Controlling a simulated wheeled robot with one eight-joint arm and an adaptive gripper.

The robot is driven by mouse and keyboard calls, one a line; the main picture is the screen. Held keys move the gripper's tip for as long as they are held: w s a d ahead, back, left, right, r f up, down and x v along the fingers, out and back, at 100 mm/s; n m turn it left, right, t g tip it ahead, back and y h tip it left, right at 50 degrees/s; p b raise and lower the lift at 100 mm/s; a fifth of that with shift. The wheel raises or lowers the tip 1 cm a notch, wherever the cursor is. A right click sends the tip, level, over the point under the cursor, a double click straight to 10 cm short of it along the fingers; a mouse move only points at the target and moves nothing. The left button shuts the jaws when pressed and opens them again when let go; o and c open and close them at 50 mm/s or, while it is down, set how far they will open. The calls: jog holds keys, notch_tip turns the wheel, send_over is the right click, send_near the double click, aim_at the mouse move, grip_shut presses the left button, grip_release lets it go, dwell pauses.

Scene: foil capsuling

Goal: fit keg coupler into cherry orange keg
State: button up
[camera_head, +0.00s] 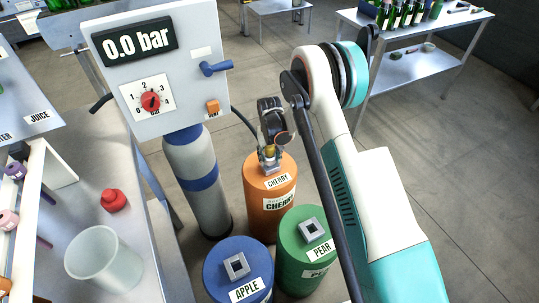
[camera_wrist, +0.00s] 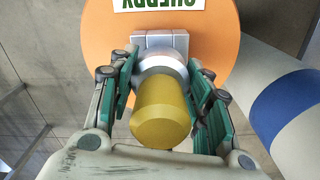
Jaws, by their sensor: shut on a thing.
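The orange cherry keg (camera_head: 271,208) stands on the floor behind the blue and green kegs, with CHERRY labels on its top and side. Its orange top (camera_wrist: 215,45) fills the upper middle of the wrist view. My gripper (camera_head: 269,158) is above the keg top, its green-padded fingers (camera_wrist: 163,80) shut on the keg coupler. The coupler has a yellow cylinder (camera_wrist: 160,112) and a silver collar. It is lined up with the grey square fitting (camera_wrist: 160,41) on the keg. I cannot tell whether it is seated. In the head view, my gripper hides most of the fitting.
The blue apple keg (camera_head: 238,278) and green pear keg (camera_head: 301,258) stand in front, each with a square fitting. A grey gas cylinder (camera_head: 198,165) stands left, below a panel (camera_head: 160,70) reading 0.0 bar. A workbench (camera_head: 150,250) is at left. Open floor lies behind.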

jog(key=shift+f, duration=0.75)
jog(key=o, duration=1.4)
jog(key=shift+o, duration=0.2)
notch_tip(320, 180, up, 12)
